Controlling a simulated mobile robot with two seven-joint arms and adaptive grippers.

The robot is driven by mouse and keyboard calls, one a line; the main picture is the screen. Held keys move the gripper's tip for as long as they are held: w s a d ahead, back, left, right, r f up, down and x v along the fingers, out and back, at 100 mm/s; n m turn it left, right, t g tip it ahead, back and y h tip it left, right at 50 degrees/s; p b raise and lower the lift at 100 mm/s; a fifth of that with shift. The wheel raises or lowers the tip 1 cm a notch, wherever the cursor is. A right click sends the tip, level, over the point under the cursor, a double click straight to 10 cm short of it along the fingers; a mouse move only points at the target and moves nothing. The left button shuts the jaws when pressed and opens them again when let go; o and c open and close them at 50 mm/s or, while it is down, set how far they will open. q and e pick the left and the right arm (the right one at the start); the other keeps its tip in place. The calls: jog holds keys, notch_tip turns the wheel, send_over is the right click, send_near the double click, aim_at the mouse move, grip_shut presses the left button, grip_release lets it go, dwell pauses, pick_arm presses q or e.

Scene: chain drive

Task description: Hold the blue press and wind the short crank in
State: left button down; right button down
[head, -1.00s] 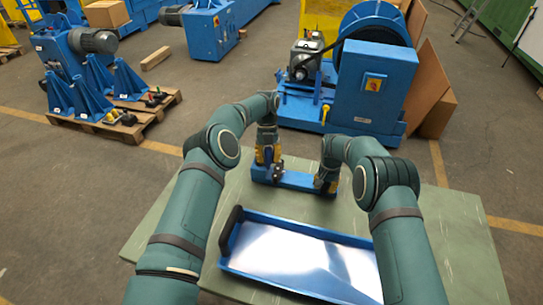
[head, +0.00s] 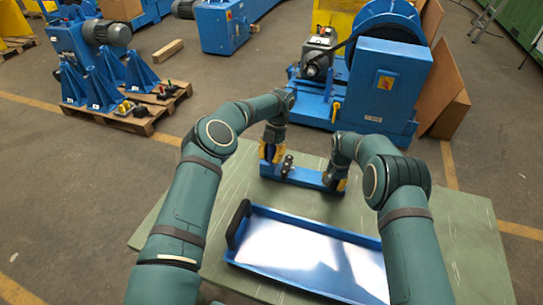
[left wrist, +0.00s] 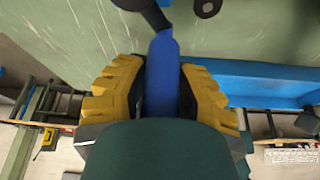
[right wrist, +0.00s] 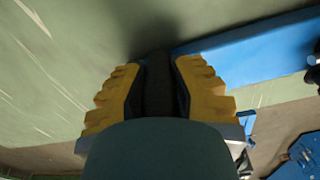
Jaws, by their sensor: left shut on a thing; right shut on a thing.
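The blue press (head: 303,177) lies as a long low base on the green table. My left gripper (head: 271,153) is shut on its blue upright part (left wrist: 162,75) at the left end, which stands between the yellow fingers in the left wrist view. My right gripper (head: 338,183) is at the base's right end. In the right wrist view it is shut on a dark upright grip (right wrist: 157,85), seemingly the short crank's handle, beside the blue base (right wrist: 262,45). The crank's arm is hidden by the gripper. A dark round knob (head: 288,160) shows beside my left gripper.
A blue tray (head: 300,291) with a shiny metallic floor and a black handle (head: 238,224) lies in front of the press. The green table (head: 460,235) is clear at the right. A large blue machine (head: 375,85) stands behind the table.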

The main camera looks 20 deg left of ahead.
pick_arm(q)
jog(key=shift+w+a+r, duration=0.15)
jog(key=shift+a+r, duration=0.05)
jog(key=shift+a, duration=0.15)
dwell(0.4)
jog(key=c, duration=0.7)
grip_release()
jog(key=shift+d, duration=0.1)
notch_tip(320, 180, up, 10)
